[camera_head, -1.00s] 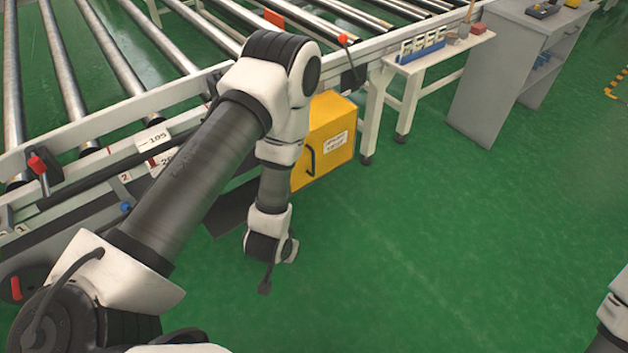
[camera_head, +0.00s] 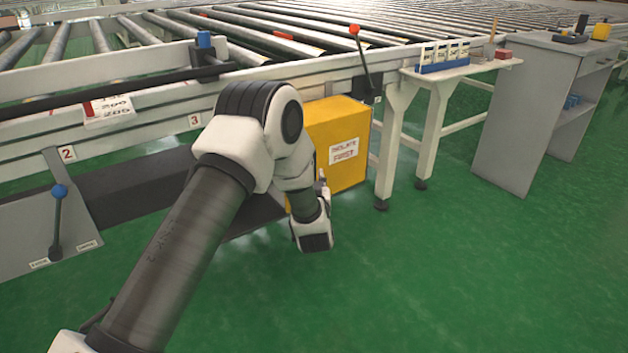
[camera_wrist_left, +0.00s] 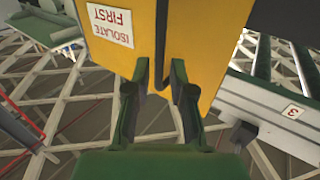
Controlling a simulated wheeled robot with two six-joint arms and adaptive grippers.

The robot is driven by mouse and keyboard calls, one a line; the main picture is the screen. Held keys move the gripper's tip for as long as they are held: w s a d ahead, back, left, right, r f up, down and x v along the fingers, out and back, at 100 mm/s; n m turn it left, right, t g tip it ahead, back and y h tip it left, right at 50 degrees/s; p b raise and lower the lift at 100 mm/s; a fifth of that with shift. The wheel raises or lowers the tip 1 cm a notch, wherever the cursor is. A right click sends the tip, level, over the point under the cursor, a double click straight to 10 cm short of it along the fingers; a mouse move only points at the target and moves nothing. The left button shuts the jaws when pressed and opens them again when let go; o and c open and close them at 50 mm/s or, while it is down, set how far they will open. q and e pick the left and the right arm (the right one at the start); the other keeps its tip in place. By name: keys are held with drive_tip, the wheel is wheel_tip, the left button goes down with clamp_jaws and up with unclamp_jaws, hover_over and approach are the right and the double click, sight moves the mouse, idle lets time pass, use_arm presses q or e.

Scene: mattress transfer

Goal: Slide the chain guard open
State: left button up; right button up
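The chain guard is a yellow box (camera_head: 342,150) under the conveyor edge, with a white "ISOLATE FIRST" label (camera_head: 344,151). It fills the upper middle of the left wrist view (camera_wrist_left: 205,40). A dark upright handle (camera_wrist_left: 161,40) runs down its face there. My left gripper (camera_wrist_left: 161,88) is open at the guard, with its two fingers apart on either side of the handle's lower part. I cannot tell whether they touch it. In the head view my left arm covers the guard's left part and the handle. My right gripper is out of view.
The roller conveyor (camera_head: 250,55) runs along the back. A red-knobbed lever (camera_head: 362,60) stands above the guard. A blue-knobbed lever (camera_head: 57,215) is at the left. A small bench (camera_head: 455,70) and grey cabinet (camera_head: 525,120) stand to the right. The green floor (camera_head: 450,270) in front is clear.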

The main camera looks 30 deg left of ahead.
sight(319, 153)
use_arm(q)
drive_tip(key=b+x, duration=0.1)
drive_tip(key=x, duration=0.4)
drive_tip(key=shift+f, duration=0.15)
drive_tip(key=shift+s, duration=0.1)
clamp_jaws()
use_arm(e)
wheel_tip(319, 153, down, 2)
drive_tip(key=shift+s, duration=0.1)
